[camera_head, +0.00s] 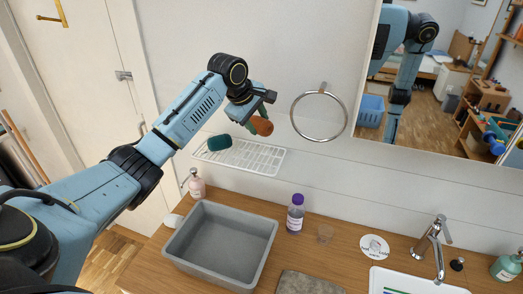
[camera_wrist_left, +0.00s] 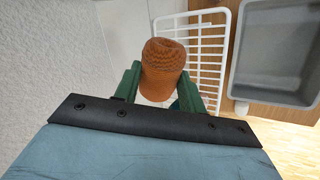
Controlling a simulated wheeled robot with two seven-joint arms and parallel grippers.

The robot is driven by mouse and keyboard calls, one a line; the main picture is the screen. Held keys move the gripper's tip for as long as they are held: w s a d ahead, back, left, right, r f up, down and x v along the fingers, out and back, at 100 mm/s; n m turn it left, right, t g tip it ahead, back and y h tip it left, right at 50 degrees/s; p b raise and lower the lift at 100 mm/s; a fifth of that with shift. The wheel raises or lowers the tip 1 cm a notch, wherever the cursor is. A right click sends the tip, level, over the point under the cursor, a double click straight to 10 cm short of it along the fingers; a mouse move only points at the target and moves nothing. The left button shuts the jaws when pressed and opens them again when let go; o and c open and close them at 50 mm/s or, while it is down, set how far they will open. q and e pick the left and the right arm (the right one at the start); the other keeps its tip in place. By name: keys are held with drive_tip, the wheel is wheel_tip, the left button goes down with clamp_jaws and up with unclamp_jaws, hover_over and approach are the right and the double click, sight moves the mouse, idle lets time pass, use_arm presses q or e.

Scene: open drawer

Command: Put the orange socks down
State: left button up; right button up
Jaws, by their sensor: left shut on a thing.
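The orange socks (camera_head: 263,127) are a rolled, knitted bundle held up in the air near the wall. My left gripper (camera_head: 252,114) is shut on them. In the left wrist view the orange socks (camera_wrist_left: 163,60) sit between the two green fingers, with the white wire rack beyond them. In the head view the wire rack (camera_head: 262,160) is fixed low on the wall, below the held socks. A dark teal bundle (camera_head: 219,144) rests at the rack's left part; the wrist view shows only a bit of it behind the orange socks. My right gripper is not in view.
A grey bin (camera_head: 262,238) stands on the wooden counter below the rack. A pink soap bottle (camera_head: 196,187) and a purple-capped bottle (camera_head: 295,214) flank it. A metal towel ring (camera_head: 345,125) hangs right of the gripper, with a mirror (camera_head: 445,90) beyond it.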

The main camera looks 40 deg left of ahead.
use_arm(q)
drive_tip(key=f, duration=0.5)
drive_tip(key=shift+s+f+p, duration=0.1)
drive_tip(key=shift+s+p, duration=0.15)
drive_tip(key=shift+p, duration=0.05)
wheel_tip(320, 180, down, 3)
drive_tip(key=shift+w+f, duration=0.1)
drive_tip(key=shift+f, duration=0.25)
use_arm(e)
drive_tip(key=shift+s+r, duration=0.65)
use_arm(q)
drive_tip(key=shift+f, duration=0.15)
drive_tip(key=o, duration=0.7)
